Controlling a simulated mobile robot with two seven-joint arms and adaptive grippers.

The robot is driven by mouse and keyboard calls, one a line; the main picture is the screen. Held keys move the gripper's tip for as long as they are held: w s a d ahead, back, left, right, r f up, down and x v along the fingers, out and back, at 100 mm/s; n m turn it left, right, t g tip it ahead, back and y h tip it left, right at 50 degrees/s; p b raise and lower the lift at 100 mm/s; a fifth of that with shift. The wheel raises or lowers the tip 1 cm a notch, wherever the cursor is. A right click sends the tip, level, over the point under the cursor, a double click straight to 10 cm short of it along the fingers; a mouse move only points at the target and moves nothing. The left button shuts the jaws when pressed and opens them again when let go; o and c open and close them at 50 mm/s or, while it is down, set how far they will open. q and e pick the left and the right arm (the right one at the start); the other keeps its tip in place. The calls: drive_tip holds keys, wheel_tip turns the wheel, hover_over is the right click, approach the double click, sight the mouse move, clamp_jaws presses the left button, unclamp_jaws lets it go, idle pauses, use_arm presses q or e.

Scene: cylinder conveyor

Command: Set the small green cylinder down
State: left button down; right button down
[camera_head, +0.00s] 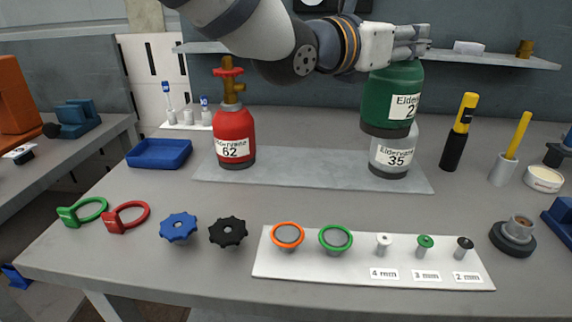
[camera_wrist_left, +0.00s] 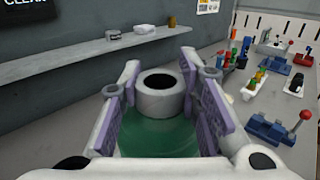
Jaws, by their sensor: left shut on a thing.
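The small green cylinder (camera_head: 389,98) has a white label and a dark base. It hangs upright from my left gripper (camera_head: 410,42), which is shut on its top. In the left wrist view the green cylinder (camera_wrist_left: 158,137) sits between the fingers of my left gripper (camera_wrist_left: 160,100), its pale neck ring toward the far end. In the head view it overlaps the upper part of a grey cylinder (camera_head: 392,157) marked 35; I cannot tell whether they touch. A red cylinder (camera_head: 234,135) marked 62 with a valve on top stands on the grey plate (camera_head: 300,170), left of them.
The plate's middle, between the red and grey cylinders, is bare. A blue tray (camera_head: 159,153) lies at the left. A white board (camera_head: 340,267) with knobs and small plugs lies in front. A black and yellow tool (camera_head: 459,132) stands at the right. A wall shelf (camera_head: 490,60) is behind.

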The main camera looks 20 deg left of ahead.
use_arm(q)
drive_tip(key=shift+s+a+r, duration=0.1)
drive_tip(key=shift+a+r, duration=0.2)
drive_tip(key=shift+a, duration=0.1)
drive_tip(key=w+a+f, duration=0.2)
drive_tip(key=a+f, duration=0.4)
drive_tip(key=w+a+f, duration=0.2)
drive_tip(key=a+f, duration=0.5)
drive_tip(key=shift+w+b, duration=0.25)
drive_tip(key=shift+b, duration=0.05)
drive_tip(key=shift+f, duration=0.1)
drive_tip(key=c, duration=1.2)
unclamp_jaws()
drive_tip(key=shift+f, duration=0.3)
